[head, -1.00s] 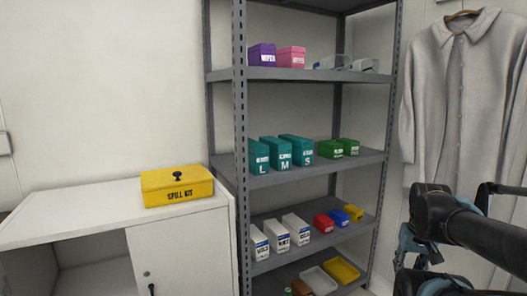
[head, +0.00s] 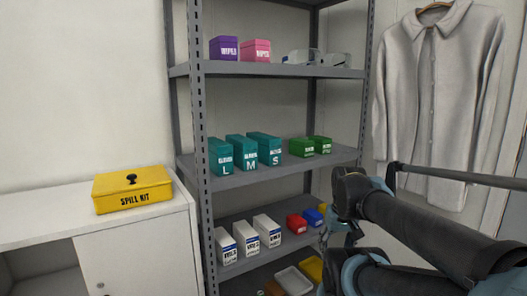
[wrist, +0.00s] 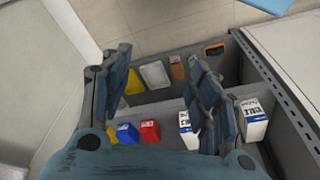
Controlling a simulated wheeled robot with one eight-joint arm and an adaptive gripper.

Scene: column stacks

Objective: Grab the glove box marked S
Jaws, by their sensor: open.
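The glove box marked S (head: 265,150) is a teal box with a white letter on its front. It stands upright on the middle shelf in the head view, at the right end of a row with the teal boxes marked M (head: 242,151) and L (head: 221,158). My gripper (wrist: 168,92) is open and empty in the wrist view, its two blue-grey fingers spread apart over the lower shelves. In the head view my arm is at the lower right, below and to the right of box S, apart from it. Box S is not seen in the wrist view.
Two green boxes (head: 311,146) stand just right of box S. White boxes (head: 246,239) and a red bin (head: 297,223) are on the shelf below. The rack's front post (head: 203,150) rises left of box L. A yellow spill kit (head: 132,189) sits on the left cabinet.

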